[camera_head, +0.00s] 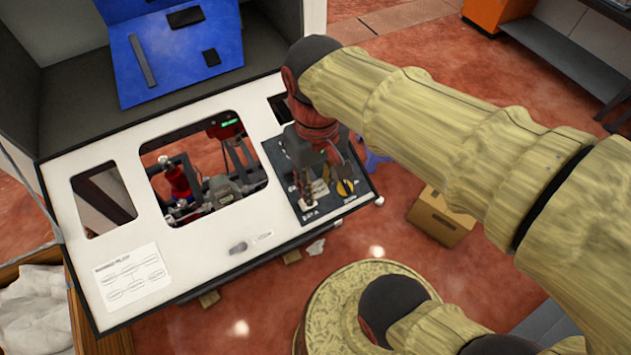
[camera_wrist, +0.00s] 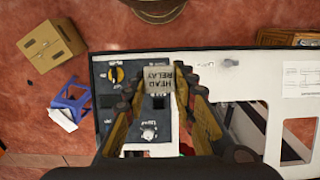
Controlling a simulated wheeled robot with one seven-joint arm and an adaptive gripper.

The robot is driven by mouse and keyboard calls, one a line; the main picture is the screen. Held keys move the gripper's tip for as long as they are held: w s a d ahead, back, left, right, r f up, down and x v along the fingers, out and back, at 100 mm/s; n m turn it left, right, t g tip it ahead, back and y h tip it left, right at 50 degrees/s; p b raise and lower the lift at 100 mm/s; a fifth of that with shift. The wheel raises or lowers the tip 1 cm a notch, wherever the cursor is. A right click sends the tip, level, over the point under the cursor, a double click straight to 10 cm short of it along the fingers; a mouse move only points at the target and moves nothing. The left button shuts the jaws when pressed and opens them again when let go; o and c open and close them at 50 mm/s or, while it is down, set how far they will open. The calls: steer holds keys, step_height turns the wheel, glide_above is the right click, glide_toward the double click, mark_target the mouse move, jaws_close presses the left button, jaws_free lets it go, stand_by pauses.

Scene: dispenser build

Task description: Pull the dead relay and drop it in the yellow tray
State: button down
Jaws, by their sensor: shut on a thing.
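A pale relay (camera_wrist: 158,80) with an upside-down label reading "HEAD RELAY" sits between my fingers in the wrist view. My gripper (camera_wrist: 160,74) is shut on it, one finger at each side. A dark square opening (camera_wrist: 157,103) shows beside the relay on the dark control panel (camera_wrist: 112,125). I cannot tell whether the relay is clear of its socket. In the head view my gripper (camera_head: 320,182) is over the dark panel (camera_head: 296,170), and the relay is hard to make out there. I do not see a yellow tray in either view.
The white faceplate (camera_head: 120,228) has large cut-outs with machinery behind. A blue board (camera_head: 178,62) leans at the back. A cardboard box (camera_head: 440,217) and a blue stool (camera_wrist: 71,99) stand on the red floor.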

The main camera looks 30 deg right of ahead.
mark_target(322, 195)
steer(key=shift+s+r+p, duration=0.35)
steer(key=shift+r+p, duration=0.25)
steer(key=shift+r, duration=0.3)
steer(key=shift+s+r+p, duration=0.4)
steer(key=shift+r+p, duration=0.15)
steer(key=shift+r, duration=0.4)
steer(key=shift+s+r+p, duration=0.35)
steer(key=shift+r+p, duration=0.25)
steer(key=shift+r, duration=0.3)
steer(key=shift+f, duration=0.1)
step_height(322, 195, down, 23)
steer(key=b, duration=2.3)
